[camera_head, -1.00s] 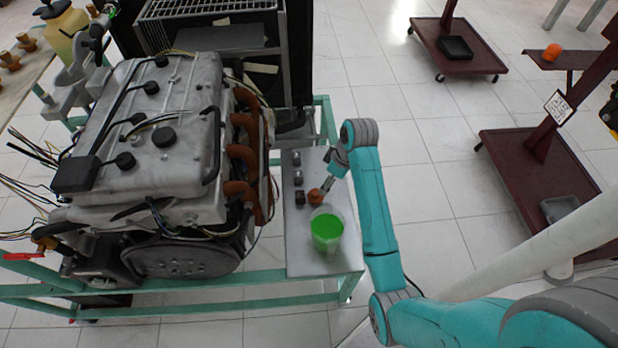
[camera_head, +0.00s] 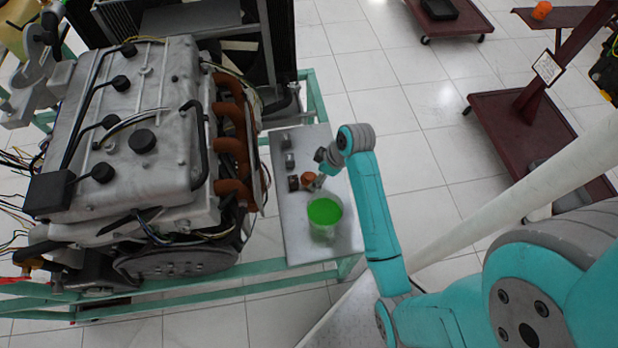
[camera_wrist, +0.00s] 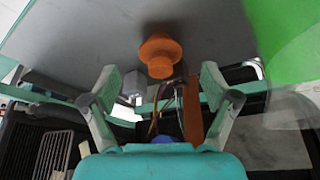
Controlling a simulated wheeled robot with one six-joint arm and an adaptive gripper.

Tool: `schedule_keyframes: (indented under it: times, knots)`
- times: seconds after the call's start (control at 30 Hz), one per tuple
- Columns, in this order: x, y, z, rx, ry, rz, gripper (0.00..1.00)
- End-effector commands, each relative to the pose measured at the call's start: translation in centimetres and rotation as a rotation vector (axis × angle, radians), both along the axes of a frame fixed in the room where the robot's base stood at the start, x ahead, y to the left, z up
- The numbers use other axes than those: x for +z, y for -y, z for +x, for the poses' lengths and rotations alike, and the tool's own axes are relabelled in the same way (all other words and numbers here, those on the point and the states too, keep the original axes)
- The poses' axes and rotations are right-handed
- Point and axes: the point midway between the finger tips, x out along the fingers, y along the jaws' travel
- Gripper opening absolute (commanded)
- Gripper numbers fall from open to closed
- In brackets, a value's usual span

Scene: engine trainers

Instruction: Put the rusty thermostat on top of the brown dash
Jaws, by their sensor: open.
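The rusty thermostat, a small orange-brown flanged piece (camera_head: 309,179), is on the grey metal side plate beside the engine. It also shows in the wrist view (camera_wrist: 160,55), centred just beyond my fingertips. My gripper (camera_wrist: 160,84) is open, with a finger on either side and nothing between them. In the head view my gripper (camera_head: 318,182) is right at the thermostat; whether they touch cannot be told. No part is plainly the brown dash; a maroon-brown shelf (camera_head: 572,17) on a post stands at upper right.
A clear cup of green liquid (camera_head: 325,214) stands close to the thermostat. Several small dark blocks (camera_head: 287,140) line the grey plate (camera_head: 300,245). The engine (camera_head: 130,150) is to the left. An orange piece (camera_head: 541,10) sits on the maroon shelf. Open tiled floor lies between.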

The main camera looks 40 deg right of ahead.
Motion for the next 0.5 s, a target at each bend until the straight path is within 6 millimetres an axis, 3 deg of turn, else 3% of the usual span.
schedule_keyframes:
  times: [0.3, 0.5]
  knots:
    - [-3.4, -1.1, 1.9, 0.001, -0.002, 0.002, 0.86]
    - [-4.4, -1.3, 2.3, 0.0, 0.0, 0.001, 0.86]
